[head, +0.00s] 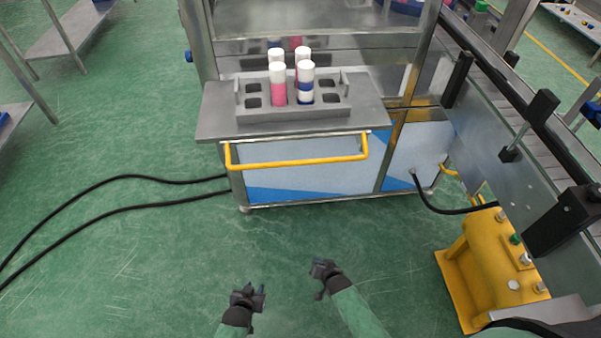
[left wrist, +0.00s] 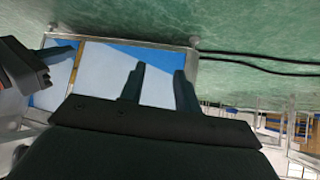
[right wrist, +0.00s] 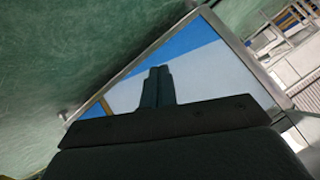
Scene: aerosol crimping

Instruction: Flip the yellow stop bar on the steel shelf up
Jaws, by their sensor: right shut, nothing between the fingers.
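The yellow stop bar (head: 297,162) hangs below the front edge of the steel shelf (head: 222,119), in front of the white and blue cabinet panel. It spans most of the shelf's width, with its ends bent up to the shelf. My left gripper (head: 249,291) is open and empty, low over the floor in front of the cabinet; its two spread fingers show in the left wrist view (left wrist: 160,82). My right gripper (head: 318,268) is shut and empty, to the right of the left one; its fingers are together in the right wrist view (right wrist: 157,85). Both grippers are well apart from the bar.
A grey rack (head: 292,113) with several pink, blue and white cans stands on the shelf. A conveyor (head: 520,130) and a yellow pedal-like unit (head: 488,262) stand at the right. Black cables (head: 110,208) lie on the floor at left. The floor before the cabinet is clear.

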